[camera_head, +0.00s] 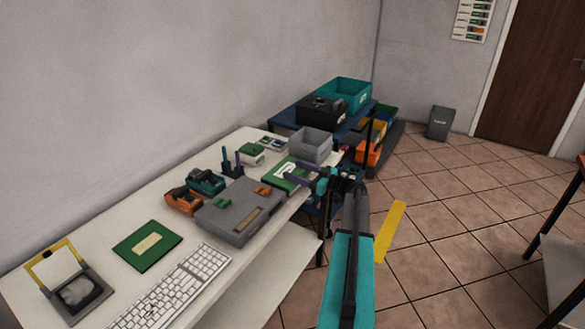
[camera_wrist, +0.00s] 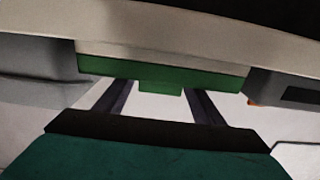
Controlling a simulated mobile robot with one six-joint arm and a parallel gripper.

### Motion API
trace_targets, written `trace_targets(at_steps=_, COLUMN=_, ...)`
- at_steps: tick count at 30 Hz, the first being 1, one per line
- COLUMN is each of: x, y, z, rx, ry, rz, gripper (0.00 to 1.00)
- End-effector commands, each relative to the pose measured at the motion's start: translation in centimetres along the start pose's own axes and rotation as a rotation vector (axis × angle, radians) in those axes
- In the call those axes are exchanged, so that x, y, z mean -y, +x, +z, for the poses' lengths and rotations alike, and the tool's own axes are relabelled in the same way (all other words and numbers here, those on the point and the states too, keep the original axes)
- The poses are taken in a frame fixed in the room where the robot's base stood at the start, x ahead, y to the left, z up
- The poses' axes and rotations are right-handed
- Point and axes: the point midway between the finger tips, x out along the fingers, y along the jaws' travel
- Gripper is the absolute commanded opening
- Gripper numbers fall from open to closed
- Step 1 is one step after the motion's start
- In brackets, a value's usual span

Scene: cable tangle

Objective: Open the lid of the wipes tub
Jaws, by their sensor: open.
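The wipes tub (camera_head: 276,175), low and white with a green lid, stands near the front edge of the white table in the head view. Its lid looks shut. In the wrist view, which seems upside down, the green lid and its small front tab (camera_wrist: 160,87) face me, with a pale strip of the tub's body beside it. My gripper (camera_head: 288,172) is open, its dark purple fingers reaching over the table edge at the tub. In the wrist view the fingers (camera_wrist: 160,92) are apart, either side of the tab, with nothing between them. Whether they touch the lid cannot be told.
A white-and-green box (camera_head: 251,154), a keyboard (camera_head: 175,288) and a green book (camera_head: 147,246) are also on the table.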

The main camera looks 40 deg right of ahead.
Motion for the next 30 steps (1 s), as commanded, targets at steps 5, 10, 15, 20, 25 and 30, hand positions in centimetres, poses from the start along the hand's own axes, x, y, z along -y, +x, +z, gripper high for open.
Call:
trace_targets(at_steps=5, x=-0.1, y=1.6, z=-0.1, rx=0.0, ry=0.0, rz=-0.001, gripper=0.62)
trace_targets(at_steps=10, x=-0.1, y=2.1, z=0.0, rx=0.0, ry=-0.001, rz=0.001, gripper=0.62)
trace_targets(at_steps=15, x=-0.1, y=2.1, z=0.0, rx=0.0, ry=-0.001, rz=0.001, gripper=0.62)
trace_targets(at_steps=20, x=-0.1, y=2.1, z=0.0, rx=0.0, ry=-0.001, rz=0.001, gripper=0.49)
trace_targets(at_steps=25, x=-0.1, y=2.1, z=0.0, rx=0.0, ry=-0.001, rz=0.001, gripper=0.2)
trace_targets(at_steps=30, x=-0.1, y=2.0, z=0.0, rx=0.0, ry=-0.001, rz=0.001, gripper=0.03)
